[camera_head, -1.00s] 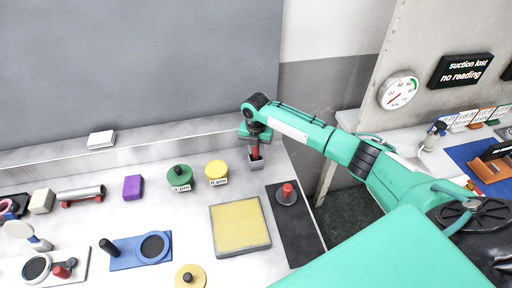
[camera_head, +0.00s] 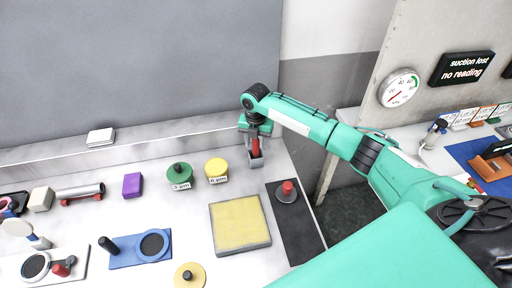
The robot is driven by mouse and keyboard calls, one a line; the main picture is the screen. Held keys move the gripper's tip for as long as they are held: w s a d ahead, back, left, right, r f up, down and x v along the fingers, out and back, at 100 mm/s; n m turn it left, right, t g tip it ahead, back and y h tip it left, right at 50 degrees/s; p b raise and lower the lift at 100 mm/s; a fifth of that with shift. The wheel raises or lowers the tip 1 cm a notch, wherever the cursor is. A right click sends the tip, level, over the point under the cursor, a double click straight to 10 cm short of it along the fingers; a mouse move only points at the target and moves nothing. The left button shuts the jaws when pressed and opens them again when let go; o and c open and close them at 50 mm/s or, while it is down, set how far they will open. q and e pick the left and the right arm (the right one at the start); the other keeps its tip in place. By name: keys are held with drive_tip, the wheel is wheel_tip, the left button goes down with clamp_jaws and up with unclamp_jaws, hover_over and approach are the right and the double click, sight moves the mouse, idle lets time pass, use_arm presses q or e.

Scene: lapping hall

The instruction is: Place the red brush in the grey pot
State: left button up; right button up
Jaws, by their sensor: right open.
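The red brush (camera_head: 256,147) stands upright in the small grey pot (camera_head: 256,162) at the back right of the white bench, its red handle showing above the rim. My right gripper (camera_head: 255,138) is right above the pot, open, with its fingers around the top of the handle or just above it; I cannot tell if they touch it. The brush's lower end is hidden inside the pot. My left gripper is not in view.
A yellow pad (camera_head: 240,224) lies in front of the pot. A dark mat (camera_head: 293,222) with a red-knobbed weight (camera_head: 287,192) lies to its right. A yellow disc (camera_head: 216,169) and a green disc (camera_head: 179,174) stand to its left.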

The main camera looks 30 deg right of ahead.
wheel_tip(320, 180, up, 10)
drive_tip(key=shift+f+b, duration=0.15)
drive_tip(key=shift+b, duration=0.9)
